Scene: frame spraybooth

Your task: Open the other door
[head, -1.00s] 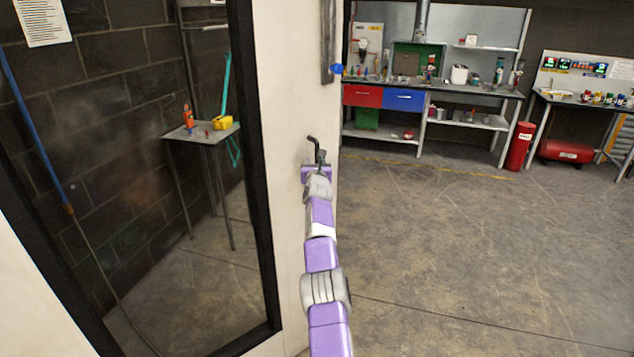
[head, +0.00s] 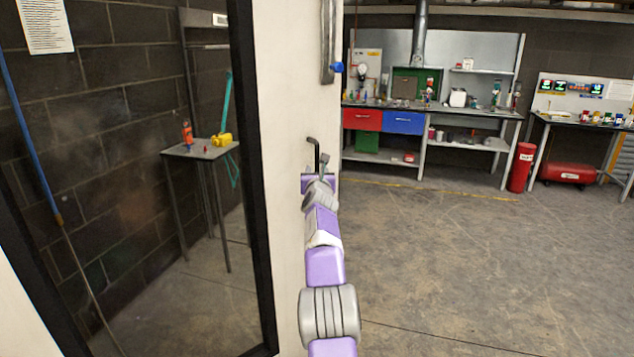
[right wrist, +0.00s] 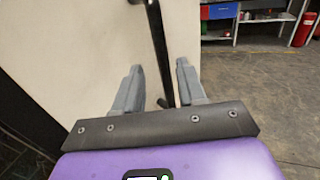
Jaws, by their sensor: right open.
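The pale door (head: 290,120) with a large black-framed window stands left of centre in the head view. A black bar handle (head: 315,152) sticks out near its right edge. In the right wrist view the black handle (right wrist: 158,45) runs down between the fingers of my right gripper (right wrist: 159,68), which is open around it. I cannot tell whether a finger touches the handle. In the head view my right gripper (head: 319,178) is small and mostly hidden behind its own wrist. My left gripper is not in view.
Through the window a small table (head: 200,150) with a yellow item and an orange bottle shows against a block wall. A grey rail with a blue knob (head: 338,67) is high on the door's edge. A workbench (head: 432,112) and red cylinder (head: 521,167) stand behind. The floor at right is clear.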

